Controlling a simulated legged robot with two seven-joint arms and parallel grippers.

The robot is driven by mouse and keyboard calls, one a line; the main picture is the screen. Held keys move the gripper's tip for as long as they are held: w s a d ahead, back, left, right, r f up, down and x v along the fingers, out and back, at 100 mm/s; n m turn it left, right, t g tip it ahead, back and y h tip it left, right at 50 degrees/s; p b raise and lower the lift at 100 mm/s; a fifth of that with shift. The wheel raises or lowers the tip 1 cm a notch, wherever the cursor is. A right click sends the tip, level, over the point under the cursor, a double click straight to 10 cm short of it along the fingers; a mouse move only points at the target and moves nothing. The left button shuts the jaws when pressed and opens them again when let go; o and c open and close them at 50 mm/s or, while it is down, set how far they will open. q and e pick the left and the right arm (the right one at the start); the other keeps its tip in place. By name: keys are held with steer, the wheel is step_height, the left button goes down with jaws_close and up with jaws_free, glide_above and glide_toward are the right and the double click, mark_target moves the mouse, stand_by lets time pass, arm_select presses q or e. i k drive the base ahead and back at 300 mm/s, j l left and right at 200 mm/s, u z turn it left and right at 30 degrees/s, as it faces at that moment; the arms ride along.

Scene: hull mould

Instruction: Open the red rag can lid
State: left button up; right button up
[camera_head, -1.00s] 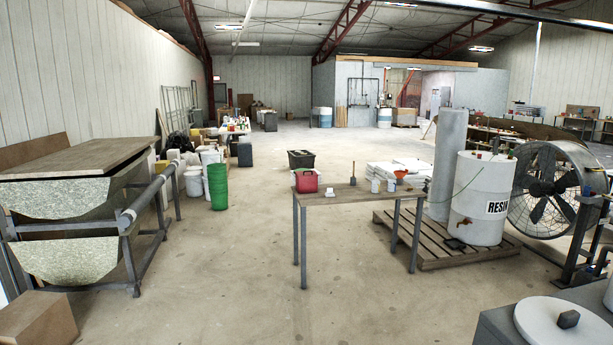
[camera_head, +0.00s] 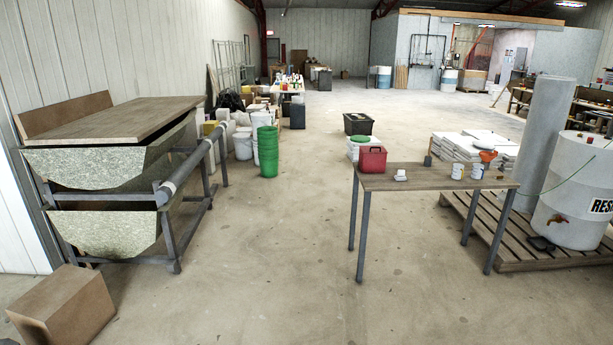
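A small red container (camera_head: 372,160) with what looks like a dark handle on top stands upright at the left end of a wooden-topped table (camera_head: 430,177). It is the only clearly red can-like thing in view, but I cannot tell for sure that it is the rag can. Its top looks closed, and the lid is too small to make out. Neither of my grippers is in view.
On the table are a small white item (camera_head: 400,175), white cups (camera_head: 458,171) and an orange funnel (camera_head: 488,156). A pallet (camera_head: 540,243) with a resin drum (camera_head: 575,190) stands right. Floor between is clear.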

mark_target(365, 148)
steer(key=i, duration=2.65)
